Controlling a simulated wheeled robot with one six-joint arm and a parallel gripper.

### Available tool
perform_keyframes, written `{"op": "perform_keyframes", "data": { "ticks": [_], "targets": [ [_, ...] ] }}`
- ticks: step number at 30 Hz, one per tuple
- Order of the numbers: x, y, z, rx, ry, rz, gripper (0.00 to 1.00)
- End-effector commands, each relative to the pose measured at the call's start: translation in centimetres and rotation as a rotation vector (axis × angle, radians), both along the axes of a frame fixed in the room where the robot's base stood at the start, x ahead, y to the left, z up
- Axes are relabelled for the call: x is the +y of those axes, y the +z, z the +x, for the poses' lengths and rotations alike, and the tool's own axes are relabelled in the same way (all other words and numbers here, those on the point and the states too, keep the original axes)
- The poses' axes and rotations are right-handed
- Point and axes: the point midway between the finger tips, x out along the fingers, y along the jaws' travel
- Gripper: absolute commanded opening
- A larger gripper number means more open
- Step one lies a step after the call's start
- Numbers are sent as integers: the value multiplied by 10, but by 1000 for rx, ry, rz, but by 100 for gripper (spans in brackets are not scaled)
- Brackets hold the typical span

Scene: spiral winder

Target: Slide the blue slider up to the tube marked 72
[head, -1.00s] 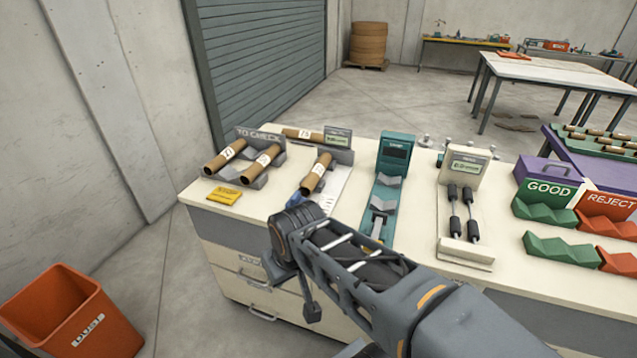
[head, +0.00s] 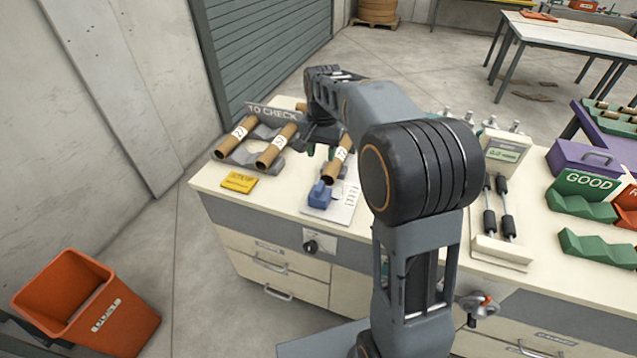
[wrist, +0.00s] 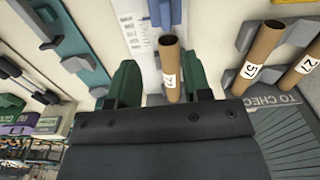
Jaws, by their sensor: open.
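The blue slider (head: 320,196) sits on a white scale plate (head: 345,208), near the front edge of the bench. It also shows at the top edge of the wrist view (wrist: 165,12). A brown tube (head: 338,160) lies behind it; its label looks like 72 but is hard to read. In the wrist view a small gap shows between the slider and the end of this tube (wrist: 169,60). My gripper (head: 321,151) is open above the tube's far part. In the wrist view its green fingers appear on either side of the tube, not visibly touching it.
Two more labelled tubes (head: 236,135) (head: 277,146) lie in the TO CHECK rack (head: 272,112) to the left. A yellow tag (head: 239,182) lies before it. A gauge stand (head: 500,200) and green GOOD trays (head: 590,245) are right. The bench front beside the slider is clear.

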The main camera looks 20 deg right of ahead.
Motion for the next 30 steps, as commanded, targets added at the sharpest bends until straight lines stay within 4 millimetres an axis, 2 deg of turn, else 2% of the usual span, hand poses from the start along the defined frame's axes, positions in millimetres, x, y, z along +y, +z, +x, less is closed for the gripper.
{"op": "perform_keyframes", "data": {
  "ticks": [3,6,11,21,30],
  "targets": [
    [0,-6,14,21,-38,0,45],
    [1,-15,18,28,-50,0,45],
    [2,-40,18,31,-51,0,45],
    [3,-104,18,30,-48,1,45],
    [2,-136,18,26,-48,0,45]
  ]
}}
